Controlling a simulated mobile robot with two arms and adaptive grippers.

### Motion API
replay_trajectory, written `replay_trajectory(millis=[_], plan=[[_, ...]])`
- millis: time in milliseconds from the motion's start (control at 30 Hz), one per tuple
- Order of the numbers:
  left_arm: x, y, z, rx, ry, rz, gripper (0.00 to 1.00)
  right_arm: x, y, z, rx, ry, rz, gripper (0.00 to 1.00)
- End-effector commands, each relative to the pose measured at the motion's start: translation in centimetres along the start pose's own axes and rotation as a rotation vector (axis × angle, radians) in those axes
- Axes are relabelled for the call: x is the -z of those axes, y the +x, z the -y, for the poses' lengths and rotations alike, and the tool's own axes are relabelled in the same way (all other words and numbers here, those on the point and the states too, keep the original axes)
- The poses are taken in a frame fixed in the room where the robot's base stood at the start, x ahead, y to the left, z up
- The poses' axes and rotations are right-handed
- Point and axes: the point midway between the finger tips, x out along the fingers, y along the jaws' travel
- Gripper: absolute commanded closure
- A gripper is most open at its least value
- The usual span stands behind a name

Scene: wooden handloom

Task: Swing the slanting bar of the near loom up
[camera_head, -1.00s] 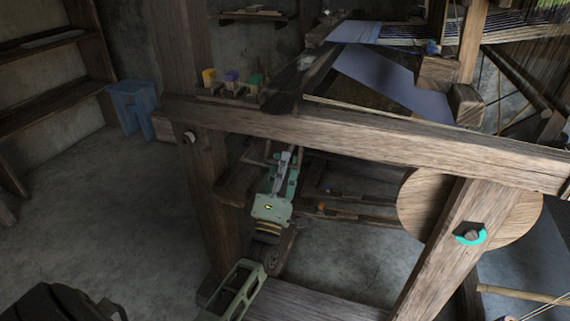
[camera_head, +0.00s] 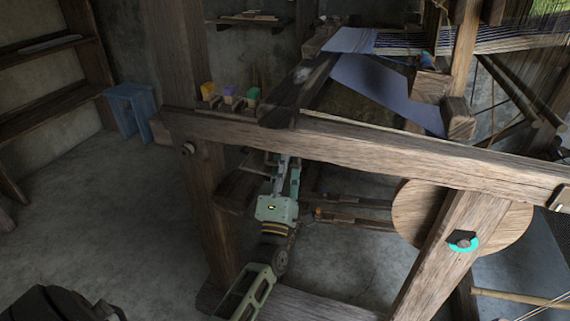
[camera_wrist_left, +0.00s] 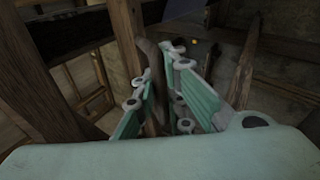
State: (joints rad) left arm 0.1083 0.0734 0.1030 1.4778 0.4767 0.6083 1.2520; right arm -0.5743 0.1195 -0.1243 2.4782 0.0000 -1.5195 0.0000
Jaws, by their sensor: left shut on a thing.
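The near loom is a grey-brown wooden frame with a long front beam (camera_head: 370,147). A dark slanting bar (camera_head: 302,84) runs from the beam up and back to the right in the head view. My left gripper (camera_head: 284,168) is below and behind the beam, its fingertips partly hidden by it. In the left wrist view, its green fingers (camera_wrist_left: 160,98) are shut on a dark upright bar (camera_wrist_left: 150,62). I cannot tell for sure whether this is the slanting bar's lower part. My right gripper is not in view.
A round wooden disc (camera_head: 408,214) and a slanting post (camera_head: 440,255) stand at the right. A thick post (camera_head: 208,205) is close left of my left arm. A blue stool (camera_head: 131,106) and open floor lie left.

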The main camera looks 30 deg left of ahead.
Motion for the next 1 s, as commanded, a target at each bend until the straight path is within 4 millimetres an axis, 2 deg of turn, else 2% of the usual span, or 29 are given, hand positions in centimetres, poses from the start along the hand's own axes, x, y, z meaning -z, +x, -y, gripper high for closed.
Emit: replay_trajectory(millis=[167,200,267,633,767,1000], plan=[[-0.1,0.1,-0.2,-0.006,-0.006,0.0,1.0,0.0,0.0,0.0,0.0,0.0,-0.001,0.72],[-0.1,0.1,-0.2,-0.006,-0.006,0.0,0.88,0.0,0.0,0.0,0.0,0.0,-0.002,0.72],[-0.1,0.1,-0.2,-0.006,-0.006,0.0,0.82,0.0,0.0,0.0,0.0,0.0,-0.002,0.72],[-0.1,-0.3,-0.1,-0.002,-0.003,0.0,0.81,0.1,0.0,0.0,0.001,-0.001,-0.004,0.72],[-0.1,-2.0,0.0,0.0,-0.003,0.001,0.81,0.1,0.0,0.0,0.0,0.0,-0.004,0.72],[-0.1,-7.2,0.0,0.001,-0.004,0.001,0.81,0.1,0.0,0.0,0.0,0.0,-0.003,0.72]])
